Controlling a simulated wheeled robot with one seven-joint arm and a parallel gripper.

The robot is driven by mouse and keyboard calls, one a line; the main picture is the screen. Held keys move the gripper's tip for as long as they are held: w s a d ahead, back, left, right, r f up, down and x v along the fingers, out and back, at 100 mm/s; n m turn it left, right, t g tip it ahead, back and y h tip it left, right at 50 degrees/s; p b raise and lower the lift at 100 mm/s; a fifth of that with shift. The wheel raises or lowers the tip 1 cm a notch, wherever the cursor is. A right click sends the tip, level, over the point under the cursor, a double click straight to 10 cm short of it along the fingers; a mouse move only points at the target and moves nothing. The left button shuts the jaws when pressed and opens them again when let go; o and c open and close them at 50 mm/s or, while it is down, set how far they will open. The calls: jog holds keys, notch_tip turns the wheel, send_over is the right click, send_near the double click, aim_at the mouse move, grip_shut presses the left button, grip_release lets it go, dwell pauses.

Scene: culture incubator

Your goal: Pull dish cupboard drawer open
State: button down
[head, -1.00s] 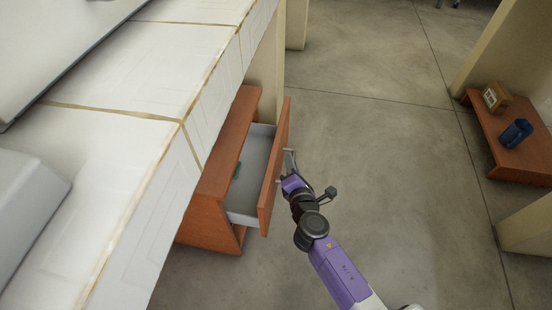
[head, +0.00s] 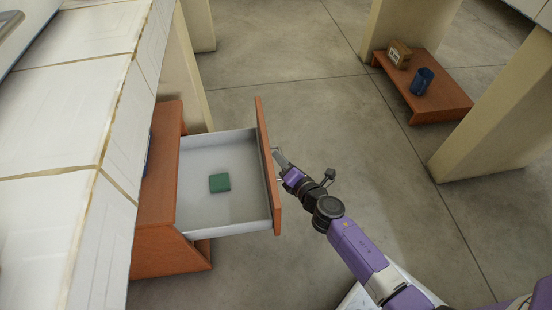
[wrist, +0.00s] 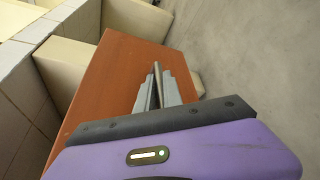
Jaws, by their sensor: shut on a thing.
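The dish cupboard (head: 165,240) is a low orange-brown wooden unit beside the white-tiled counter. Its drawer (head: 202,164) stands well out, with a pale grey inside and a wooden front panel (head: 268,165). A green square item (head: 219,183) lies on the drawer floor. My gripper (head: 279,160) is at the outer face of the panel, shut on the thin metal handle. In the wrist view, the gripper fingers (wrist: 158,92) close around the handle bar in front of the wooden panel (wrist: 115,75). The fingertips are small and partly hidden in the head view.
The white-tiled counter (head: 75,130) runs along the left, partly over the cupboard. A low wooden table (head: 440,97) at the upper right holds a brown box (head: 399,54) and a blue cup (head: 421,81). Bare concrete floor (head: 310,110) lies between, with cream pillars around.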

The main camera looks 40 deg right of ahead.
jog(key=shift+f, duration=0.1)
jog(key=c, duration=1.8)
grip_release()
jog(key=shift+o, duration=0.2)
jog(key=v, duration=0.8)
jog(key=shift+b, duration=0.3)
jog(key=shift+w, duration=0.1)
